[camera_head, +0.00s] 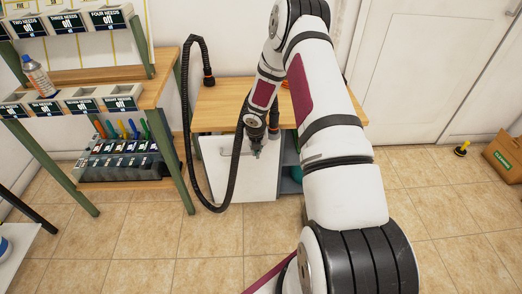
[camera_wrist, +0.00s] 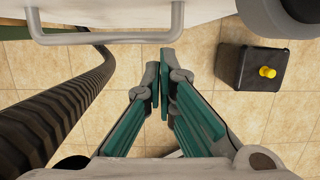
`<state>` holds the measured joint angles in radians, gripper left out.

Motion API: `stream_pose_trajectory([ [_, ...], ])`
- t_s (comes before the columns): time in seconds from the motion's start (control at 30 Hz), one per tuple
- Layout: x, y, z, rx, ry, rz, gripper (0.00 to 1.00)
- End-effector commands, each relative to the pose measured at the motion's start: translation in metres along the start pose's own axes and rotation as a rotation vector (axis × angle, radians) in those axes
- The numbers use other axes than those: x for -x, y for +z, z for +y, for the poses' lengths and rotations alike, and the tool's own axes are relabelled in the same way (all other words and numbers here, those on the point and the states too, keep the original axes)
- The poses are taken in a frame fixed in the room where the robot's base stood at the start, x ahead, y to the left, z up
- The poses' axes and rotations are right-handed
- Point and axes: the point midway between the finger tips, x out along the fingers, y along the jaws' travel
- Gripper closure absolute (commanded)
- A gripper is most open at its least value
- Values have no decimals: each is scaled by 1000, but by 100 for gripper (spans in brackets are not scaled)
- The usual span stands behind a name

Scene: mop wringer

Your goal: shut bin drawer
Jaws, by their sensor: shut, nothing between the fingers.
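The bin drawer shows as a white front panel (camera_head: 237,180) under the wooden-topped bench, with a bar handle (camera_head: 226,156). In the head view I cannot tell how far out it stands. In the wrist view, the pale drawer front (camera_wrist: 75,15) runs along the top left, and its handle (camera_wrist: 108,40) sticks out below it. My gripper (camera_head: 257,154) is in front of the panel's upper right part. In the wrist view my gripper's green fingers (camera_wrist: 160,88) are together and empty, below and right of the handle, apart from it.
A black ribbed hose (camera_head: 187,110) loops down in front of the drawer's left side; it also shows at left in the wrist view (camera_wrist: 65,105). A wooden-topped rack (camera_head: 170,75) stands left. Tiled floor (camera_head: 205,245) is clear in front. A cardboard box (camera_head: 505,158) stands far right.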

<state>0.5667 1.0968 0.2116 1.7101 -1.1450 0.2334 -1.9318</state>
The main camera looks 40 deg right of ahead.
Motion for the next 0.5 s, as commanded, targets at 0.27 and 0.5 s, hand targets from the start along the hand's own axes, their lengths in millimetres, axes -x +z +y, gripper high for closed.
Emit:
stream_pose_trajectory([
  [0.27,50,3,-3,-2,0,-5,100],
  [0.5,87,2,-3,-3,-1,-4,100],
])
